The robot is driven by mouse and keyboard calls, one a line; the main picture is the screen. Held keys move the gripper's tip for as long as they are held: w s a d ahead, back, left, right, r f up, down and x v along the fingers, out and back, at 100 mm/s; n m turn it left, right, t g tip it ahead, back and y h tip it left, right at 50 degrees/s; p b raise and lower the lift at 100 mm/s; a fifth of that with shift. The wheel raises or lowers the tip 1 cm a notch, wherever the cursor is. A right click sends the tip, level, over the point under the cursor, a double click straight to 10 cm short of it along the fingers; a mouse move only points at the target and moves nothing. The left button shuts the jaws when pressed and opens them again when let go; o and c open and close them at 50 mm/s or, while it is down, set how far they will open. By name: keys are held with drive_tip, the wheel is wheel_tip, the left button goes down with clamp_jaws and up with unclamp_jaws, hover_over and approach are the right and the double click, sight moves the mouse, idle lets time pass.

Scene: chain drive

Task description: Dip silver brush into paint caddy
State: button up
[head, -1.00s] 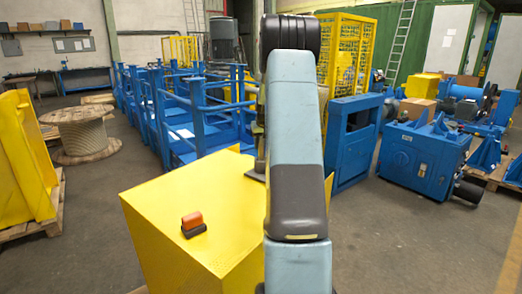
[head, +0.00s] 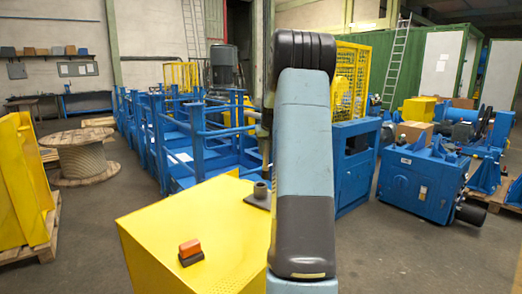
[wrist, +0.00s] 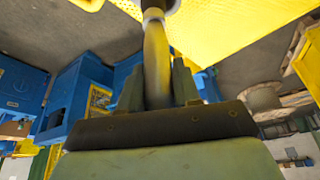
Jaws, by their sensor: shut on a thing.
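In the wrist view my gripper (wrist: 157,88) is shut on a blurred grey-yellow handle, which I take to be the silver brush (wrist: 156,50). The handle points away from the wrist toward the yellow box, with a pale ring (wrist: 152,14) at its far end. A dark round shape beside that end is cut off by the frame edge. In the head view a dark plate with a short grey cup (head: 260,190), likely the paint caddy, stands at the box's back right. My arm covers most of my gripper there; whether brush and cup touch cannot be told.
The yellow box (head: 185,225) is the work surface, its right part behind my arm. A small orange block on a dark base (head: 190,252) sits on its left part. Blue railed frames (head: 200,130) stand behind.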

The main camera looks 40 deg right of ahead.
drive_tip(key=shift+s+d, duration=0.9)
drive_tip(key=shift+s, duration=3.4)
drive_tip(key=shift+f, duration=3.2)
drive_tip(key=shift+r, duration=0.1)
wheel_tip(320, 180, up, 7)
